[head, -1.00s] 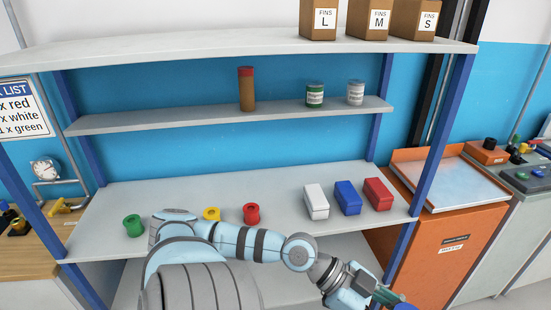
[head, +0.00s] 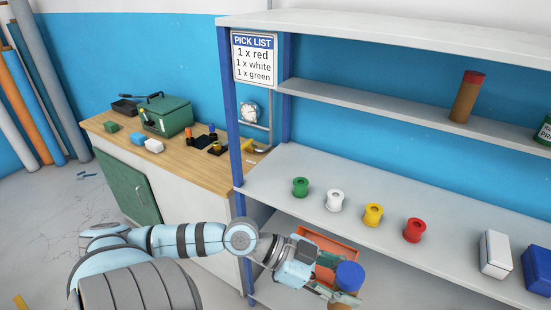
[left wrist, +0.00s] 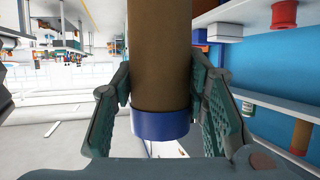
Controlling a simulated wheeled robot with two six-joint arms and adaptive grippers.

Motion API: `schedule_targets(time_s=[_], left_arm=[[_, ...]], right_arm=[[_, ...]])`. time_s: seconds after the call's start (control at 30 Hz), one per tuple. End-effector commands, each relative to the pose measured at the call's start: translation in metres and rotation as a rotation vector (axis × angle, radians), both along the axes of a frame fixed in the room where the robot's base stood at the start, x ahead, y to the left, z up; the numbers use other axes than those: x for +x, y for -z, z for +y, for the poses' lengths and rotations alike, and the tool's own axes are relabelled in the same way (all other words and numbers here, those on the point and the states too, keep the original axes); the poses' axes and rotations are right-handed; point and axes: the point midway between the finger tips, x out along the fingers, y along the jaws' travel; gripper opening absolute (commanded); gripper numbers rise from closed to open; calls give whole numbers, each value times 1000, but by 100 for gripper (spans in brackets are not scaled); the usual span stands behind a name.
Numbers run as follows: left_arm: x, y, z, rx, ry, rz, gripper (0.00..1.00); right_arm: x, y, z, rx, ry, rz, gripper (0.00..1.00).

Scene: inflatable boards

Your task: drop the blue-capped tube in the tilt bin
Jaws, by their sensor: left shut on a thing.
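My left gripper (head: 333,284) is shut on the blue-capped tube (head: 349,275), in front of the shelf unit at the lower middle of the head view. In the left wrist view the tube's brown body (left wrist: 160,55) is between the two green fingers, with the blue cap (left wrist: 160,125) at its lower end in that picture. An orange open bin (head: 330,243) sits on the lower shelf, just behind the gripper; the gripper and tube hide part of it. I cannot tell whether it is tilted. My right gripper is in neither current view.
Green (head: 300,187), white (head: 335,200), yellow (head: 373,214) and red (head: 414,230) spools stand on the middle shelf (head: 290,163). A red-capped tube (head: 467,98) stands above. A wooden workbench (head: 110,125) with a green toolbox (head: 166,117) is left; open floor (head: 50,220) lies beyond.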

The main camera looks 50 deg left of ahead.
Motion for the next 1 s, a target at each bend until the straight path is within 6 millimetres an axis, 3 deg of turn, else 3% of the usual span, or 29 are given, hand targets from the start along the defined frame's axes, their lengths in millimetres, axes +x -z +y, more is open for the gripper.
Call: schedule_targets(time_s=[0.13,0.27,0.4,0.5,0.6,0.73,1.0], left_arm=[[28,26,28,8,-157,-1,9],[62,66,75,13,-401,-3,8],[82,119,128,8,-670,-10,8],[85,160,155,2,-828,-13,8],[82,194,165,-2,-924,-12,9],[75,226,164,-7,-984,-3,9],[84,244,166,-4,-1003,-5,9]], right_arm=[[-3,7,1,1,0,4,0],[-5,15,0,1,0,8,0],[-5,25,0,0,1,9,0],[-5,32,-1,-1,0,9,0],[-5,37,-1,-1,0,8,0],[-4,41,-2,-2,0,8,0],[-3,59,-4,-5,-1,5,0]])
